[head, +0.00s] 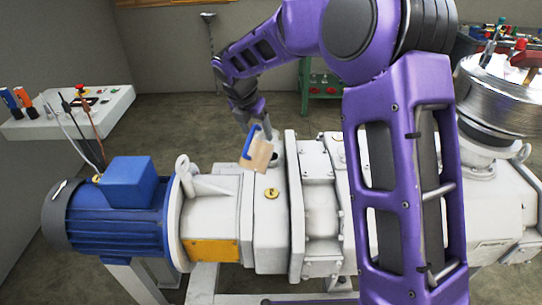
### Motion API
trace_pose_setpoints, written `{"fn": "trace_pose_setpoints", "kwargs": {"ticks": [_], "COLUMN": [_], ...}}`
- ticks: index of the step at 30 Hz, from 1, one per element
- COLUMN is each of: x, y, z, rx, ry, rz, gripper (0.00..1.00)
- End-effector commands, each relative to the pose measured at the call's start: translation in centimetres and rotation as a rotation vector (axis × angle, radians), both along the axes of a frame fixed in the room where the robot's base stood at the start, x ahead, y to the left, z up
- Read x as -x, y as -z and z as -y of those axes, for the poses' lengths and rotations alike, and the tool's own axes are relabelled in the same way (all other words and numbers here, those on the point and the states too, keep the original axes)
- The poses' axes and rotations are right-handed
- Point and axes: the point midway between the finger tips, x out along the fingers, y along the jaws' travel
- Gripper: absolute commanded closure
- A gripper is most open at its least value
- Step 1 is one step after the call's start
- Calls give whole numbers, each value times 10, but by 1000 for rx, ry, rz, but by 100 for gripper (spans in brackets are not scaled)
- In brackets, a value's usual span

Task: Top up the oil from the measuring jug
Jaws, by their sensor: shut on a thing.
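A small tan measuring jug (256,157) with a blue handle and rim is over the pale grey pump housing (268,232), near its top. The jug is tilted. My gripper (259,128) is at the end of my purple arm, just above the jug, and is shut on it. The fingertips are small in this view, so the exact grip is unclear. A dark round opening (276,160) shows on the housing just right of the jug, partly hidden by it. A brass cap (272,193) sits on the housing in front of the jug. Any oil flow is too small to tell.
A blue motor (118,213) is at the left end of the pump, with a lifting eye (183,166) beside it. A large metal drum-like part (505,95) is at the right. My arm hides part of the pump.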

Motion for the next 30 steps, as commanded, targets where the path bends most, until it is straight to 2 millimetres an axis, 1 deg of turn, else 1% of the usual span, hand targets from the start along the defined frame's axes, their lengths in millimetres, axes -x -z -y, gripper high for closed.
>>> {"fn": "trace_pose_setpoints", "kwargs": {"ticks": [30], "x": [-2], "y": [-1], "z": [1], "rx": [-16], "ry": [1], "rz": [-29], "gripper": [100]}}
